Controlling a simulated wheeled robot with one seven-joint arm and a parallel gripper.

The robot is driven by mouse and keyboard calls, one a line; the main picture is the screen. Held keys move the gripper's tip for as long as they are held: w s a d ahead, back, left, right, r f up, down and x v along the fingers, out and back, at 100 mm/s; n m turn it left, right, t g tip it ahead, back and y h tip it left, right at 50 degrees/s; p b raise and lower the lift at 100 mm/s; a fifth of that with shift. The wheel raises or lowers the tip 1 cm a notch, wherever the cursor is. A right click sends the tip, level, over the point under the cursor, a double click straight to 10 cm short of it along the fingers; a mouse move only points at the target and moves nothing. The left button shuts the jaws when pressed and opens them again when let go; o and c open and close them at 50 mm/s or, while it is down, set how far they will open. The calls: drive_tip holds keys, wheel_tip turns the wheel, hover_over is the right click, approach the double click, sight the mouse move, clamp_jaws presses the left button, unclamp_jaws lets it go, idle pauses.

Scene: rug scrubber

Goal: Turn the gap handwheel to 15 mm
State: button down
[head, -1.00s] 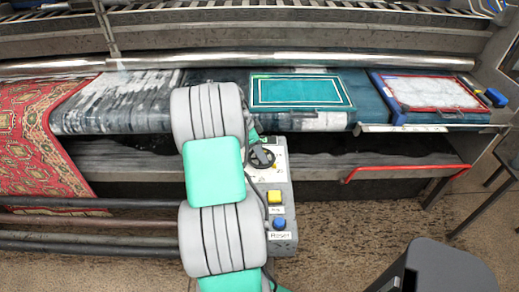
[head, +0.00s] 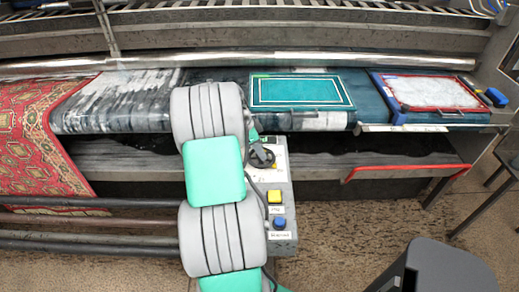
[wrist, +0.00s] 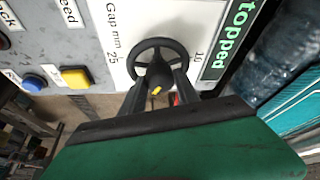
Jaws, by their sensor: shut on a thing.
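The black gap handwheel (wrist: 160,45) sits on a white panel marked "Gap mm", with 25 on the left and 10 on the right in the wrist view. My gripper (wrist: 158,88) is shut on the handwheel's hub, its two dark fingers on either side. A yellow mark shows between the fingers, and a bit of red shows beside the right finger. I cannot tell the exact gap reading; the fingers cover part of the scale. In the head view the handwheel (head: 264,157) is small, partly covered by my gripper and arm.
A yellow button (wrist: 75,77) and a blue button (wrist: 34,83) are on the panel beside the dial. A green "stopped" display (wrist: 231,40) is on the other side. A red patterned rug (head: 40,130) hangs at the left. A red rail (head: 405,171) is at the right.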

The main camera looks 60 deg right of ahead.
drive_tip(key=shift+n+b, duration=0.3)
drive_tip(key=shift+s+f+n+t+h+b, duration=0.15)
drive_tip(key=shift+n+t+h+b, duration=0.2)
drive_tip(key=shift+n+b, duration=0.45)
drive_tip(key=n+t+b, duration=0.1)
drive_tip(key=n, duration=0.2)
drive_tip(key=shift+s+n+h+b, duration=0.1)
drive_tip(key=shift+n+h+b, duration=0.25)
drive_tip(key=shift+n, duration=0.05)
drive_tip(key=n+t+b, duration=0.1)
drive_tip(key=n+t, duration=0.1)
drive_tip(key=n, duration=0.3)
drive_tip(key=shift+s+n+b, duration=0.15)
drive_tip(key=shift+n+b, duration=0.15)
drive_tip(key=shift+b, duration=0.1)
drive_tip(key=shift+t, duration=0.25)
drive_tip(key=c, duration=0.9)
unclamp_jaws()
drive_tip(key=shift+a, duration=0.1)
drive_tip(key=shift+r, duration=0.25)
drive_tip(key=v, duration=0.7)
drive_tip(key=shift+r, duration=0.25)
